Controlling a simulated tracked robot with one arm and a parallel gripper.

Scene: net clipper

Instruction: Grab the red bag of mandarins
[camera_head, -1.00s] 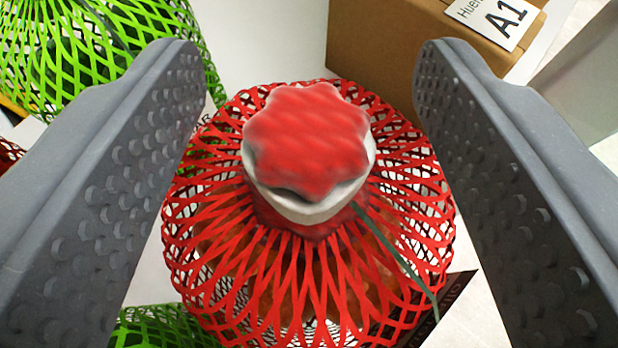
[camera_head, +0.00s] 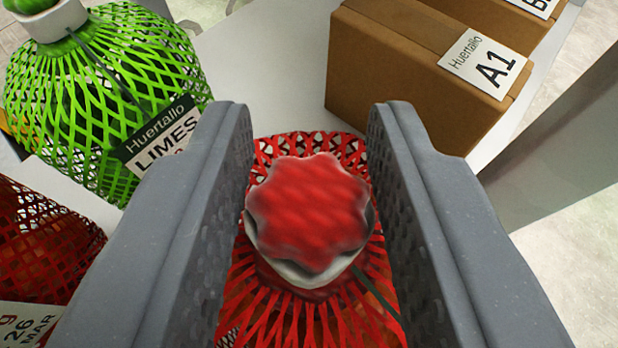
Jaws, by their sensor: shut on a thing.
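The red bag of mandarins (camera_head: 310,305) is a red net bag, seen from above, with a red gathered top above a white collar. It stands between the two grey fingers of my gripper (camera_head: 312,215). The fingers are shut on the bag's neck and upper part, one on each side. The fingers hide the bag's left and right sides, and its lower part is cut off by the frame's bottom edge.
A green net bag labelled LIMES (camera_head: 110,95) stands at the upper left. Another red net bag (camera_head: 40,245) with a label is at the left edge. A cardboard box marked A1 (camera_head: 390,75) stands at the upper right, with a second box behind it. White surface shows between them.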

